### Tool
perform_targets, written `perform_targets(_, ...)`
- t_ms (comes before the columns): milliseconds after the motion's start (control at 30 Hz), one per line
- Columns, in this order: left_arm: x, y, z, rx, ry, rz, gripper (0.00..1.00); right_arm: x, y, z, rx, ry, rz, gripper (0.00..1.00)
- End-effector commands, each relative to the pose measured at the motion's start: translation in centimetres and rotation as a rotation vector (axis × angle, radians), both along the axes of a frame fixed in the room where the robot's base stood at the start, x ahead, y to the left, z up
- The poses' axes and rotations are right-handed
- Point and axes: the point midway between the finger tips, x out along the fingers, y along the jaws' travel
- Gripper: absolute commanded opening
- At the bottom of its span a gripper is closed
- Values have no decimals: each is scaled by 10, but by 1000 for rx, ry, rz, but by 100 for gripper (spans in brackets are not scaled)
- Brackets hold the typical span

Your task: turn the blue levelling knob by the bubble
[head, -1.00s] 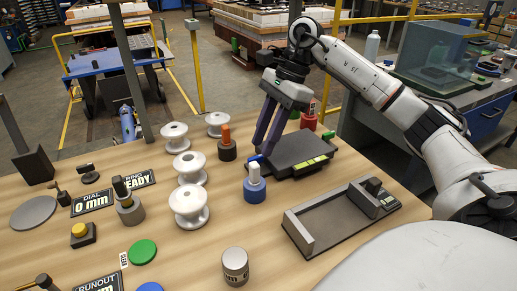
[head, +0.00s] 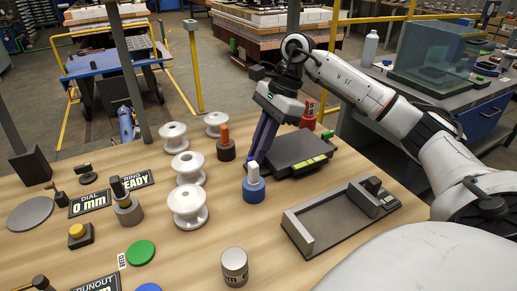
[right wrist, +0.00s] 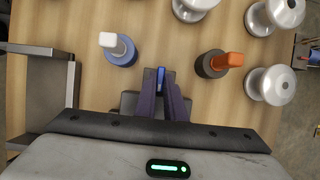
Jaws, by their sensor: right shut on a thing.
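My right gripper (head: 257,153) reaches down at the left edge of the dark levelling plate (head: 284,160), which bears a yellow-green bubble strip (head: 310,162). In the right wrist view its two purple fingers (right wrist: 160,88) are closed on the small blue knob (right wrist: 161,74), whose blue face shows between the tips. In the head view the knob is hidden behind the fingers and a white-topped post. My left gripper is not in view.
A blue-based post with a white top (head: 254,185) stands close in front of the fingers. A dark post with an orange top (head: 225,145) stands left of them. White insulators (head: 188,206) line up further left. A grey cradle (head: 335,217) lies at front right.

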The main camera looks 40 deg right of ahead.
Motion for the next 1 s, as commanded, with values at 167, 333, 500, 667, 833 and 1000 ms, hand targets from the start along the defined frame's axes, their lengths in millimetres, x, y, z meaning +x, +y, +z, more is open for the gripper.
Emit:
perform_targets(167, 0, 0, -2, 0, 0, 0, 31, -1, 0, 0, -1, 1, -45, 0)
perform_targets(333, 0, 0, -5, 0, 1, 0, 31, -2, 0, -1, -1, 0, -142, 0)
perform_targets(500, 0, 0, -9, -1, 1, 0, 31, -3, 1, -1, -2, -1, -284, 0)
perform_targets(667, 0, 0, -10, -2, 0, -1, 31, -5, 2, -1, -2, -2, -430, 0)
perform_targets(833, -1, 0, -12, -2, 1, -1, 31, -6, 4, 0, -1, -2, -573, 0)
perform_targets(1000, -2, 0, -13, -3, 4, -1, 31, -6, 5, 1, 0, -3, -695, 0)
